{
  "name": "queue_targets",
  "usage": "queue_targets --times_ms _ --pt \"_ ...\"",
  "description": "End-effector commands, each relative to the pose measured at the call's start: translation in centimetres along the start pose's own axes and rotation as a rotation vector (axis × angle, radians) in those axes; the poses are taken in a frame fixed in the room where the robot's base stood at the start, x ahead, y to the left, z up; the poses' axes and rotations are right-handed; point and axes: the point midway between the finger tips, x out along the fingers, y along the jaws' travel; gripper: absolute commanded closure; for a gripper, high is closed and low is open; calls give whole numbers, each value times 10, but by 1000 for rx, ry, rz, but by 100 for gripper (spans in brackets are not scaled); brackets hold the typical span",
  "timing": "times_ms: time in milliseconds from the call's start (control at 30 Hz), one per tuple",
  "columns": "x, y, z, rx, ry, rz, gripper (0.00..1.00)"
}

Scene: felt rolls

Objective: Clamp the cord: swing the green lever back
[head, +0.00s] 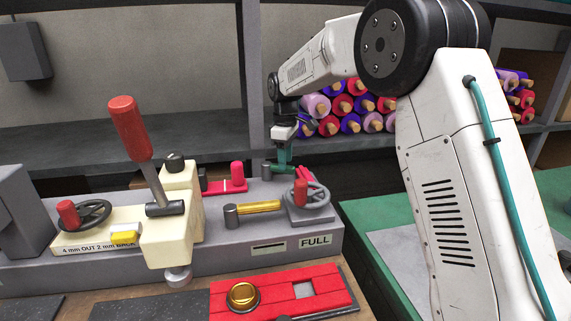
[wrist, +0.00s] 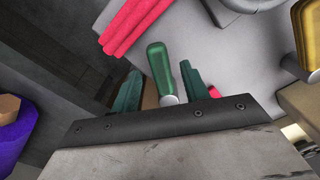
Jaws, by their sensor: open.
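The green lever's rounded grip (wrist: 160,68) shows in the wrist view, with a pale metal stem at its lower end. My gripper (wrist: 159,76) is open, with one dark teal finger to the left of the grip and one to the right. Gaps show on both sides, so the fingers look apart from it. In the head view my gripper (head: 284,155) is low over the back right of the grey machine bed (head: 210,262), at a dark pivot barrel. There the lever and fingers are too small to tell apart. The cord cannot be made out.
A tall red-handled lever (head: 130,130) stands on the cream carriage (head: 180,222) at left. A yellow lever (head: 258,207) lies in front of my gripper, beside a handwheel (head: 308,196) with a red knob. Felt rolls (head: 345,107) are stacked on the shelf behind.

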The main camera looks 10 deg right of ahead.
Motion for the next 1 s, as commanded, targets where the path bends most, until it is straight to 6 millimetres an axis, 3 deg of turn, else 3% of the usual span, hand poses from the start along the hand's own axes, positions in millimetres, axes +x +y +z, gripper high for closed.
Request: queue_targets --times_ms 200,467,633,667,1000 --pt "19 0 0 1 0 0 55" --pt "21 0 0 1 0 0 55" --pt "21 0 0 1 0 0 96" --pt "21 0 0 1 0 1 100" --pt "21 -2 0 28 0 1 100"
